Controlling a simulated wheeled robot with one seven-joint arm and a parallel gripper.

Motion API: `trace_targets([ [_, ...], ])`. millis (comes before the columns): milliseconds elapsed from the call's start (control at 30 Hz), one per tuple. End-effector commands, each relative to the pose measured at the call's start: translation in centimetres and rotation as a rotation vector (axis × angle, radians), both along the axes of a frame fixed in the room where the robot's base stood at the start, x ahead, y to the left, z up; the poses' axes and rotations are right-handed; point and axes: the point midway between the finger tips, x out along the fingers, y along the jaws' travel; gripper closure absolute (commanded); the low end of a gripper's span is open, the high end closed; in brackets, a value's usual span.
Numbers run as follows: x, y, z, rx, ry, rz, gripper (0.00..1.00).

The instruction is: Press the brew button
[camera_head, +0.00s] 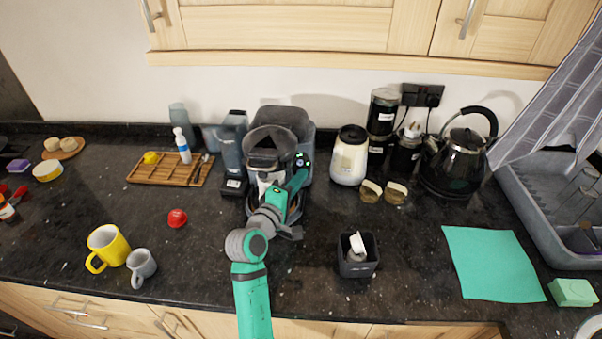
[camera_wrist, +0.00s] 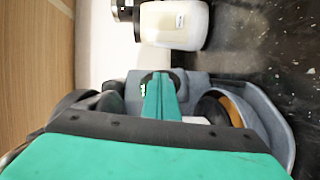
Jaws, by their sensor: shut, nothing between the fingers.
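The grey coffee machine (camera_head: 290,122) stands against the back wall, left of the middle in the head view. I cannot make out the brew button itself. My teal gripper (camera_head: 302,174) is shut and empty, its tips just below the panel in the head view. The shut fingers show in the wrist view (camera_wrist: 160,80), overlapping the dark panel. I cannot tell whether they touch it.
A dark bin (camera_head: 358,262) is at front right. The front counter is partly clear.

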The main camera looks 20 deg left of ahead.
Motion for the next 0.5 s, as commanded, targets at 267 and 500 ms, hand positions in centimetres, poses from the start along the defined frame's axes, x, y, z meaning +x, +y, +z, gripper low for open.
trace_targets([
  [267, 0.22, 0.13, -0.13, 0.000, 0.000, 0.000, 1.00],
  [500, 0.40, 0.24, -0.25, 0.000, 0.000, 0.000, 1.00],
])
